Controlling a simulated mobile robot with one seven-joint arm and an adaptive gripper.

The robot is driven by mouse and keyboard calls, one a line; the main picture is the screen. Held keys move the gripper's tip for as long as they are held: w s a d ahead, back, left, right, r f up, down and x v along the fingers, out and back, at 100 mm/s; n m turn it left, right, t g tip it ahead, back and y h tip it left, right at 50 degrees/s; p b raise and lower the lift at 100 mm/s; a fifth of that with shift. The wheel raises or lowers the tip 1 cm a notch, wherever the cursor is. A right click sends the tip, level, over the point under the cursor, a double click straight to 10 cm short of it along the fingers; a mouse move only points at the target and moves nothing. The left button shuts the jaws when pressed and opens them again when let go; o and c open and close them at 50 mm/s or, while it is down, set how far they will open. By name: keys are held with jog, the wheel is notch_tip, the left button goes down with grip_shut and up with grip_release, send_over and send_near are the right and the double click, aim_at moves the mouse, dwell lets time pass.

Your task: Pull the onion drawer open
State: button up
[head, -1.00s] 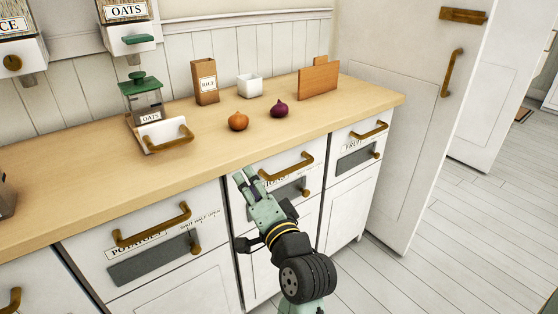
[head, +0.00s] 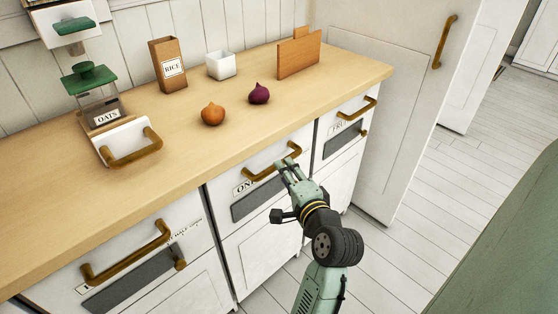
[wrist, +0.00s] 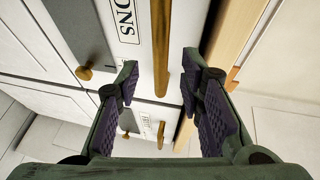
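The onion drawer (head: 250,203) is a white front with a dark panel and a partly hidden label; it looks closed. Its label also shows in part in the wrist view (wrist: 126,20). Its brass bar handle (head: 262,172) runs along the top of the front. My gripper (head: 286,167) is at this handle, its fingers over the handle's middle in the head view. In the wrist view the two fingers stand wide apart, and the handle (wrist: 161,45) lies between them, nearer the right finger. Neither finger visibly grips it.
The potato drawer (head: 105,292) is at the left, the fruit drawer (head: 335,152) at the right. The wooden counter (head: 190,160) overhangs above, bearing an onion (head: 213,114), a purple onion (head: 259,93), a rice box (head: 168,65) and a white cup (head: 221,65). Floor in front is clear.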

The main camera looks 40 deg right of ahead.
jog(key=shift+p+x, duration=0.4)
jog(key=shift+x, duration=2.35)
jog(key=shift+c, duration=0.5)
grip_shut()
